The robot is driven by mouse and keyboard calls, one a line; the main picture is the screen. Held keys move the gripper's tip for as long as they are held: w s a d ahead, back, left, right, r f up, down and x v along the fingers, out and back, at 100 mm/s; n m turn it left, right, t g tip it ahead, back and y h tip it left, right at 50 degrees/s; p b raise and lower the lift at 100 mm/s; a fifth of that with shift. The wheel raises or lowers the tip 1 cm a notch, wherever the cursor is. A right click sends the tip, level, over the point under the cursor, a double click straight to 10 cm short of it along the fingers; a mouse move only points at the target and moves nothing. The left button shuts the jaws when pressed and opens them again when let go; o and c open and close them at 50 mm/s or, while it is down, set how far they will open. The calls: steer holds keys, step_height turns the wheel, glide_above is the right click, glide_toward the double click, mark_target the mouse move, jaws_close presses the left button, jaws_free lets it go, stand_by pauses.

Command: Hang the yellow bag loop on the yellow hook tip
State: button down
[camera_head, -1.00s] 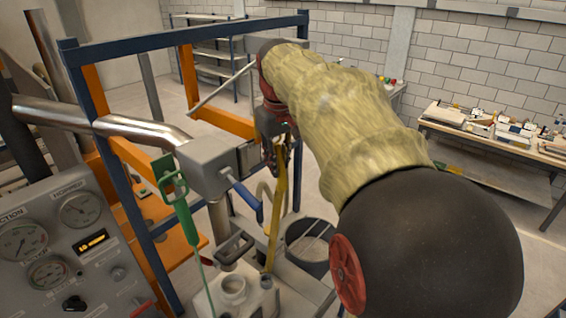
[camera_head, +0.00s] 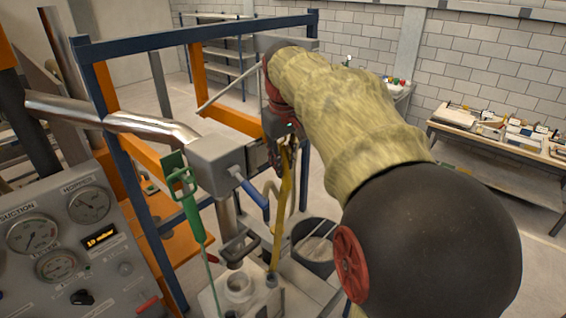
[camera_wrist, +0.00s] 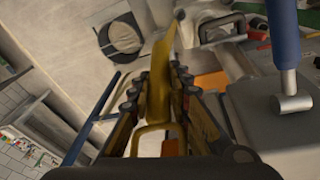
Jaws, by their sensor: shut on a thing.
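My gripper (camera_head: 287,145) is in the middle of the head view, pointing down beside the grey box. In the wrist view my gripper (camera_wrist: 160,76) is shut on a long, narrow yellow bag (camera_wrist: 157,85). The yellow loop (camera_wrist: 160,128) shows between the fingers, nearer the palm. In the head view the yellow bag (camera_head: 282,205) hangs down below the fingers, close in the picture to the blue handle. I cannot make out a yellow hook tip in either view; my arm hides part of the space behind the gripper.
A grey box (camera_head: 216,163) with a blue handle (camera_head: 253,197) stands left of my gripper. A green strip (camera_head: 191,208) hangs at its left. A dark bucket (camera_head: 314,246) is below right. A blue frame (camera_head: 190,38) stands behind, and a gauge panel (camera_head: 75,245) at left.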

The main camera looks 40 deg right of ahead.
steer(key=c, duration=1.6)
jaws_free()
steer(key=shift+o, duration=0.2)
steer(key=v, duration=1.2)
